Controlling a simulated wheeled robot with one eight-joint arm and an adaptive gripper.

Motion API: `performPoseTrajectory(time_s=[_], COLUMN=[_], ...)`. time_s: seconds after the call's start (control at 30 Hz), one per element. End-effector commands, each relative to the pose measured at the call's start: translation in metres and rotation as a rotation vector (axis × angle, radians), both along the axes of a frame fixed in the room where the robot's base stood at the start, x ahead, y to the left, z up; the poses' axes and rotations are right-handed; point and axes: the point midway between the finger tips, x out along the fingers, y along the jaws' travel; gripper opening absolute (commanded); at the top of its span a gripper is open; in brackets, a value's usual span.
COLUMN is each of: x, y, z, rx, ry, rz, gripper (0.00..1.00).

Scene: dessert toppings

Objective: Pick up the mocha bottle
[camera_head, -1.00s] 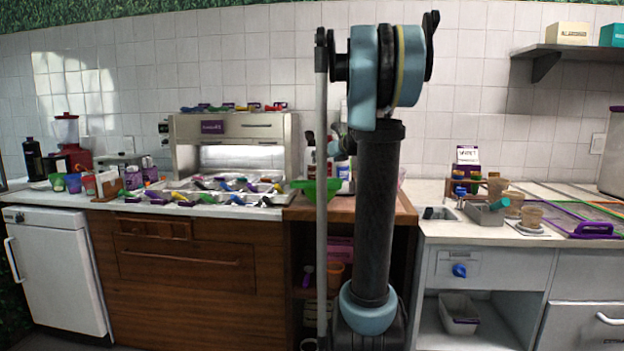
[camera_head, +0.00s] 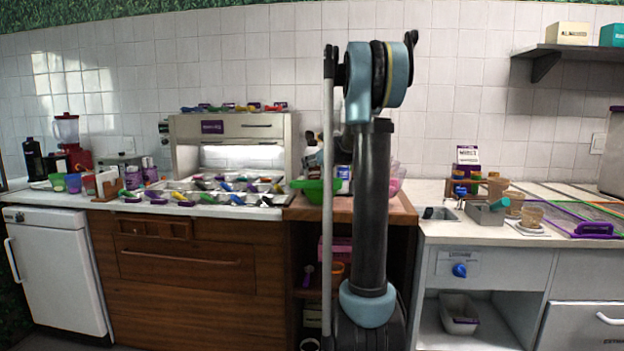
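I cannot pick out the mocha bottle for sure. A cluster of bottles (camera_head: 313,157) with dark and pale parts stands at the back of the wooden-topped counter (camera_head: 300,213), left of my arm and partly covered by it. Their labels are too small to read. My arm stands upright in front of this counter, with its elbow high against the tiled wall. My gripper does not show clearly; the upright arm link blocks the view behind it.
A green bowl (camera_head: 318,190) sits on the wooden counter, with a pink bowl (camera_head: 397,178) right of my arm. Trays of toppings (camera_head: 228,192) fill the left counter before a metal cabinet (camera_head: 232,130). A grey container (camera_head: 484,214) and cups stand right.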

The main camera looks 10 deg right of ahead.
Motion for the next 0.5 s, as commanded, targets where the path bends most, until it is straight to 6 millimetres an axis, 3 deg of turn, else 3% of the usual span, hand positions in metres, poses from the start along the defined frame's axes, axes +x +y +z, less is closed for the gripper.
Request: performPoseTrajectory(time_s=[0.2,0.5], x=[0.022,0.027], y=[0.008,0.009], z=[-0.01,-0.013], rx=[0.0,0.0], ry=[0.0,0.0], rz=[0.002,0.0], gripper=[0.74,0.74])
